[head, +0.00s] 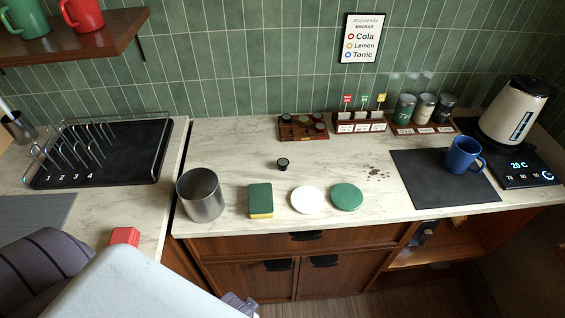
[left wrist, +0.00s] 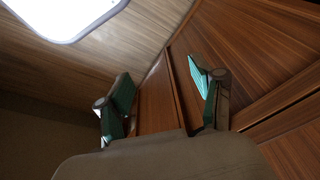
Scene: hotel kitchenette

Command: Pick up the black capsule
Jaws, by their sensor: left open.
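A small black capsule (head: 283,163) with a dark greenish top stands alone on the pale marble counter in the head view, behind the sponge and the coasters. A wooden capsule holder (head: 303,128) with several capsules stands behind it against the wall. My left gripper (left wrist: 162,92) is open and empty in the left wrist view, with green-padded fingers apart before brown wood panels. It is well away from the capsule, which the left wrist view does not show. In the head view my left arm covers the lower left; its fingers cannot be made out. My right gripper is not in view.
A metal canister (head: 201,195), green-yellow sponge (head: 260,201), white coaster (head: 307,200) and green coaster (head: 347,196) line the front edge. A blue mug (head: 462,156) stands on a dark mat (head: 425,185), near a kettle (head: 515,110). Counter around the capsule is clear.

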